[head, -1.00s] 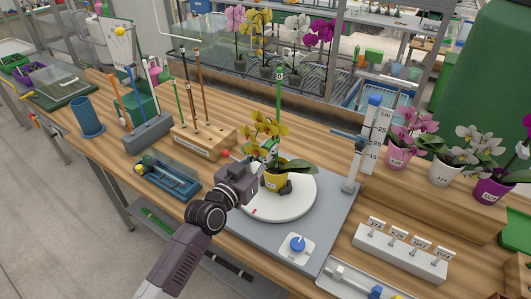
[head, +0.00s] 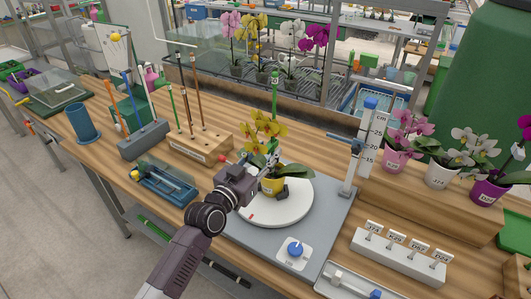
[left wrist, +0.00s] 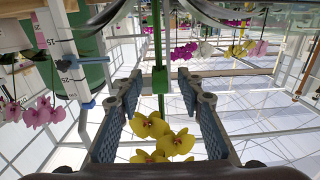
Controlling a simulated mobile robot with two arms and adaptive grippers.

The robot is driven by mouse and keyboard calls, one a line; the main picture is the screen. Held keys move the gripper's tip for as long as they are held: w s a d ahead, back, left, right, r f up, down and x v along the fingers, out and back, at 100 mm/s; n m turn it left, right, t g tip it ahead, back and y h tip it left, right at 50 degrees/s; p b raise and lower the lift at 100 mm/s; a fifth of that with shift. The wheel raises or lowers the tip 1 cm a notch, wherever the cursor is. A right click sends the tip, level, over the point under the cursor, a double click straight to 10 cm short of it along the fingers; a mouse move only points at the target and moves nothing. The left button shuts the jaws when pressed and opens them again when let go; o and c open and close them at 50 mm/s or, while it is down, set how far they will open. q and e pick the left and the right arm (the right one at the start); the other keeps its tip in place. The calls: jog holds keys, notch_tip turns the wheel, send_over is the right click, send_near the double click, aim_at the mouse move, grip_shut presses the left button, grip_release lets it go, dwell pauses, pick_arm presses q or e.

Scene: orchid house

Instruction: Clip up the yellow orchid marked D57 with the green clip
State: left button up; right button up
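The yellow orchid (head: 265,133) stands in a yellow pot (head: 272,186) on a white turntable (head: 290,212); the label on the pot is too small to read. A green stake (head: 274,105) rises behind its flowers, with a small green piece carrying a pale mark (head: 275,77) at its top. My left gripper (head: 262,160) is beside the stem, just above the pot. In the left wrist view its fingers (left wrist: 158,82) are apart, with a green block (left wrist: 160,80) on the stake line between them and yellow flowers (left wrist: 160,135) below. I cannot tell whether this block is the clip. My right gripper is out of view.
A height scale (head: 366,140) stands behind right of the turntable. A blue-knobbed dial (head: 295,252) is in front. A blue tray (head: 165,183) and a wooden stake block (head: 200,145) are left. A white tag rack (head: 400,255) and potted orchids (head: 440,175) are right.

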pick_arm(q)
jog(key=v, duration=1.2)
jog(key=s+a+f+n+g+y, duration=0.1)
jog(key=s+a+f+g+y, duration=0.35)
jog(key=s+f, duration=0.7)
jog(key=s+a+f+n+g+y, duration=0.2)
jog(key=s+a+f+g+y, duration=0.15)
jog(key=s+a, duration=0.5)
jog(key=s+a+f+n+g+y, duration=0.25)
jog(key=s+a+f, duration=0.3)
jog(key=s, duration=0.55)
notch_tip(320, 180, down, 28)
jog(key=s+g+b, duration=0.1)
jog(key=s+g, duration=0.1)
jog(key=s, duration=0.1)
jog(key=s+a+f+g+b, duration=0.1)
jog(key=s+a+f, duration=0.2)
jog(key=s+f, duration=1.3)
jog(key=shift+s+a+f+m, duration=0.15)
jog(key=shift+s+m, duration=0.05)
jog(key=shift+m, duration=0.25)
